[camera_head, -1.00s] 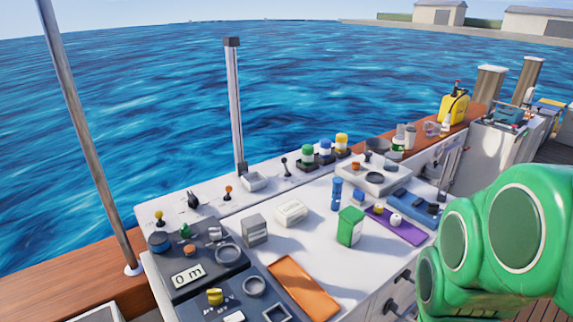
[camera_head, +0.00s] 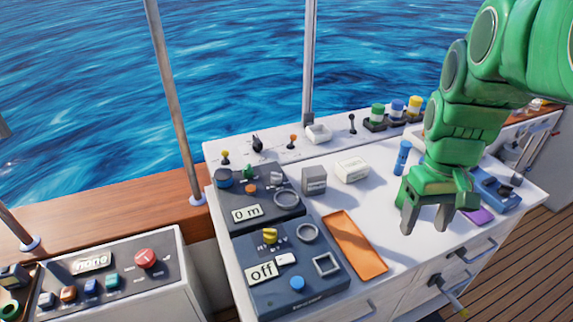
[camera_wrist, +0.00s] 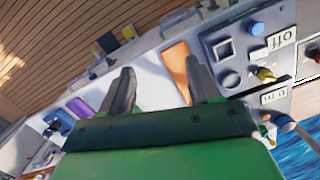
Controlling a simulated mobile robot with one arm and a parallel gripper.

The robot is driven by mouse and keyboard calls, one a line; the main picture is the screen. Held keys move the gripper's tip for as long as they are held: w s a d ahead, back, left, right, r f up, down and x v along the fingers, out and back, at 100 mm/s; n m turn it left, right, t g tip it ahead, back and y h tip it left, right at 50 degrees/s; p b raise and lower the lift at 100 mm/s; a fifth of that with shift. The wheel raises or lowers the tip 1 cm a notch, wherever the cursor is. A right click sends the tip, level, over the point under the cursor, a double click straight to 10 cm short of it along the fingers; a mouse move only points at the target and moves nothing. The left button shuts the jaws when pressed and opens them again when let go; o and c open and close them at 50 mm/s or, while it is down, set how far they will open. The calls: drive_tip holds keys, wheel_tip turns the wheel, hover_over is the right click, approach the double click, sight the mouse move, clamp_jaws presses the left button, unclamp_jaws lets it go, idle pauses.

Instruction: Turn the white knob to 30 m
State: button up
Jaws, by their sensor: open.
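The upper dark panel has a display (camera_head: 246,213) that reads "0 m". A small pale knob (camera_head: 276,178), which looks like the white knob, stands near the panel's back right, behind a grey ring. Its exact pointing direction is too small to tell. My gripper (camera_head: 425,224) is open and empty, fingers pointing down, over the right part of the white counter, well to the right of the panel. In the wrist view, my gripper (camera_wrist: 160,68) has both fingers apart with nothing between them. The "0 m" display (camera_wrist: 273,97) shows at the right there; the pale knob cannot be made out.
Beside the pale knob are blue (camera_head: 224,178), green (camera_head: 247,173) and orange (camera_head: 251,189) controls. A lower panel reads "off" (camera_head: 262,271). A grey box (camera_head: 314,180), a white box (camera_head: 351,170) and an orange tray (camera_head: 354,246) lie between my gripper and the panels. A post (camera_head: 308,65) rises behind.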

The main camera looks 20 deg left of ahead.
drive_tip(key=w+a+n, duration=0.4)
drive_tip(key=w+a, duration=0.6)
drive_tip(key=w, duration=0.1)
drive_tip(key=n+t, duration=0.1)
drive_tip(key=n, duration=0.7)
hover_over(276, 177)
drive_tip(key=f, duration=1)
drive_tip(key=shift+w+f, duration=0.15)
drive_tip(key=shift+w, duration=0.1)
drive_tip(key=shift+f, duration=3.95)
drive_tip(key=shift+c, duration=0.3)
drive_tip(key=c, duration=1)
